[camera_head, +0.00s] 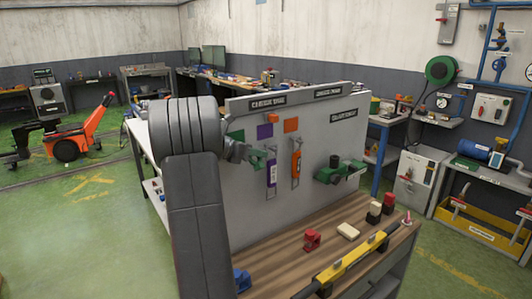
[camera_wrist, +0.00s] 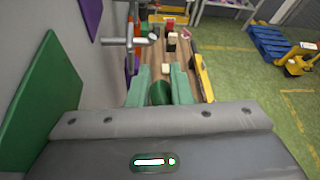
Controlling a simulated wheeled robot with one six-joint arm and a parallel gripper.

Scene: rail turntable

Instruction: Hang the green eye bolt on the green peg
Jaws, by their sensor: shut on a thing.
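My gripper (camera_head: 256,162) is in front of the upright grey panel (camera_head: 322,140), below and right of the green square (camera_head: 237,137) at its left. In the wrist view my gripper (camera_wrist: 160,88) has its two pale green fingers closed around a dark green cylindrical part, which I take as the green eye bolt (camera_wrist: 160,94). Its eye cannot be made out. The green square also fills the left of the wrist view (camera_wrist: 36,105). I do not see the green peg clearly in either view; my arm and gripper cover the area by the green square.
A purple tag (camera_head: 271,173) and an orange tool (camera_head: 296,163) hang on the panel. A metal peg (camera_wrist: 122,41) juts out ahead. A green fixture (camera_head: 340,172) is farther right. The wooden bench (camera_head: 285,257) holds a red part (camera_head: 312,240) and a yellow level (camera_head: 350,257).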

